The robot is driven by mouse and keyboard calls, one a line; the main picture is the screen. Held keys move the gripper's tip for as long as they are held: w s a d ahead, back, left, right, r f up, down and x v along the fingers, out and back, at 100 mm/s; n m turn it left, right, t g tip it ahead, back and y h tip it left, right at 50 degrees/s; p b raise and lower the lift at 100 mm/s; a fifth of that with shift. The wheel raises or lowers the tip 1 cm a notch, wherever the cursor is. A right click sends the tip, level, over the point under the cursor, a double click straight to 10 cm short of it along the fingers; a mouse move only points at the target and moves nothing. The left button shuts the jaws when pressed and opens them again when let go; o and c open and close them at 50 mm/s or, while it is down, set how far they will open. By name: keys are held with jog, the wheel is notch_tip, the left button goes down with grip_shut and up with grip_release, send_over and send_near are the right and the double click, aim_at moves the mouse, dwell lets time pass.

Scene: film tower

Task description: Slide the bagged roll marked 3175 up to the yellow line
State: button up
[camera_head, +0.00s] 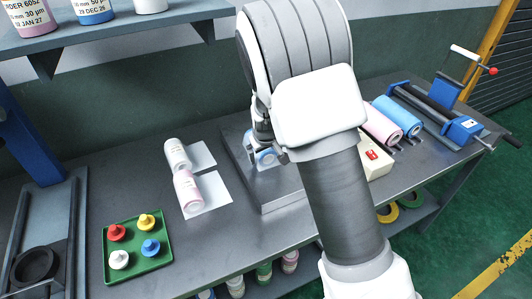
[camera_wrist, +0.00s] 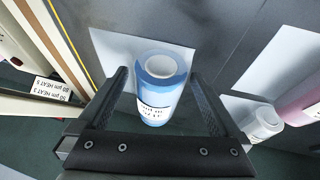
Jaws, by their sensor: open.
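A thin yellow line (camera_wrist: 67,38) runs along the left in the wrist view. My arm hides much of the plate.
A white roll (camera_head: 177,155) and a pink roll (camera_head: 187,190) lie on sheets to the left. A green tray (camera_head: 137,272) holds coloured knobs. Pink and blue rolls (camera_head: 397,117) and a crank device (camera_head: 461,129) are at right. Bare bench lies before the plate.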

jog(key=c, duration=1.5)
jog(key=shift+w+d+b, duration=0.75)
jog(key=shift+w+d, duration=0.05)
jog(key=shift+d, duration=1.05)
jog(key=shift+w+d+b, duration=0.75)
jog(key=shift+d+b, duration=0.05)
jog(key=shift+d, duration=1.1)
jog(key=shift+w+d+b, duration=0.75)
jog(key=shift+w+d, duration=0.05)
jog(key=shift+d, duration=1.05)
jog(key=shift+w+a, duration=0.1)
jog(key=shift+w, duration=0.15)
jog(key=o, duration=1.5)
